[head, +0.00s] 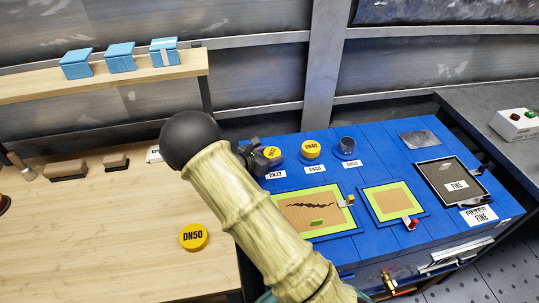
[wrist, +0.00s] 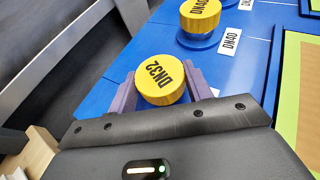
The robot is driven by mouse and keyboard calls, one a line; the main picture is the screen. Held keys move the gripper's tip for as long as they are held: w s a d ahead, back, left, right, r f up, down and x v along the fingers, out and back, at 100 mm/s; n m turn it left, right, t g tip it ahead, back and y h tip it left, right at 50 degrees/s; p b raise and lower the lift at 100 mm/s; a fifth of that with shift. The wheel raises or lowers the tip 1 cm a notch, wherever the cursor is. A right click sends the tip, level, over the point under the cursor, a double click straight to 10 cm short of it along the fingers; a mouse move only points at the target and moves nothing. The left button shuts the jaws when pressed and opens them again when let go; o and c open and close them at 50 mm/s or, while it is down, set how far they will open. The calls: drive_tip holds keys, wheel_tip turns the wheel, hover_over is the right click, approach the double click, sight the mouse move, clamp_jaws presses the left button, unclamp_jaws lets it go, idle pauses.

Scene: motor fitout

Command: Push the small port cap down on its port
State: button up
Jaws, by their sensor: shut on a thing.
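The small port cap (wrist: 160,80) is yellow and marked DN32. In the wrist view it sits between the two purple fingers of my gripper (wrist: 158,85), which is shut on it. In the head view the cap (head: 272,153) is at the left end of the port row on the blue bench, just behind the DN32 label (head: 275,174). My gripper (head: 262,156) reaches it from the left, partly behind my arm. The port under the cap is hidden, so I cannot tell how far down the cap sits.
The DN40 cap (head: 311,149) sits on the neighbouring port. The DN50 port (head: 347,145) is uncovered, and the DN50 cap (head: 193,237) lies on the wooden table (head: 120,230). Framed panels (head: 393,201) lie on the bench in front. Blue boxes (head: 120,57) stand on a shelf.

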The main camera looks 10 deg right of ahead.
drive_tip(key=o, duration=1)
drive_tip(key=shift+f, duration=0.1)
drive_tip(key=shift+a, duration=0.1)
drive_tip(key=v, duration=1.7)
drive_tip(key=shift+a, duration=0.1)
